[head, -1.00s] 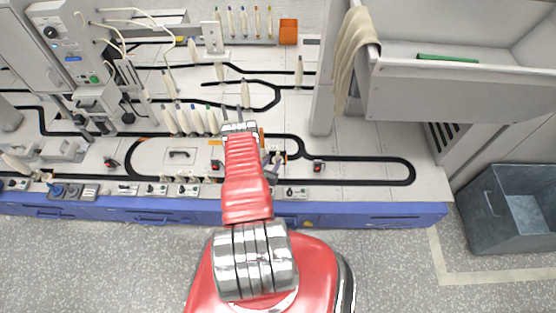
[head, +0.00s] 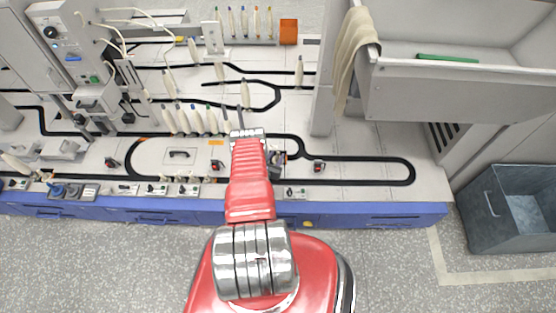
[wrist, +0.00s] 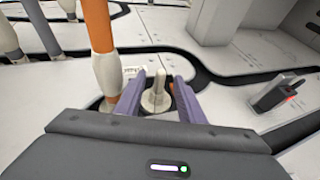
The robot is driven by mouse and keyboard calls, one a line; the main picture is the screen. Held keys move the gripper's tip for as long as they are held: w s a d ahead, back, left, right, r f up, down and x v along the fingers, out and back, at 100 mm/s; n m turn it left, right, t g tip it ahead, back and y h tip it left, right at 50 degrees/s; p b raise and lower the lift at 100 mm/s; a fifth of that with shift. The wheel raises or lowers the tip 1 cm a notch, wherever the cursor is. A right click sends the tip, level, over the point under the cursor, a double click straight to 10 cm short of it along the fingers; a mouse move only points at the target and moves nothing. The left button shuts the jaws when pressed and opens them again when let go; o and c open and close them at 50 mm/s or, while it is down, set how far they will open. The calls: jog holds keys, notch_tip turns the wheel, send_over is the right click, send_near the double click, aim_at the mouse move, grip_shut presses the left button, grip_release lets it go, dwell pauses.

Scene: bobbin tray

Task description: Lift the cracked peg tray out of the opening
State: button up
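A small pale peg tray (wrist: 155,103) with an upright rounded peg stands low between my gripper's two purple fingers in the wrist view. My gripper (wrist: 160,80) is open, with the fingers apart and a gap to the peg on each side. No crack can be made out at this size. The lower part of the tray and any opening around it are largely hidden by the fingers and gripper body. In the head view my gripper (head: 246,133) is over the conveyor deck, and I cannot pick out the tray there.
An orange bobbin (wrist: 98,28) on a pale base stands close to the left finger. A dark device with a red light (wrist: 272,95) is to the right, a grey post (wrist: 215,20) behind. More bobbins (head: 196,122) stand left of my arm. A grey bin (head: 480,205) is far right.

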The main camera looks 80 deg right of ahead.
jog(key=shift+c, duration=0.3)
grip_shut()
jog(key=shift+r, duration=0.1)
dwell(0.4)
notch_tip(320, 180, up, 10)
dwell(0.7)
dwell(0.5)
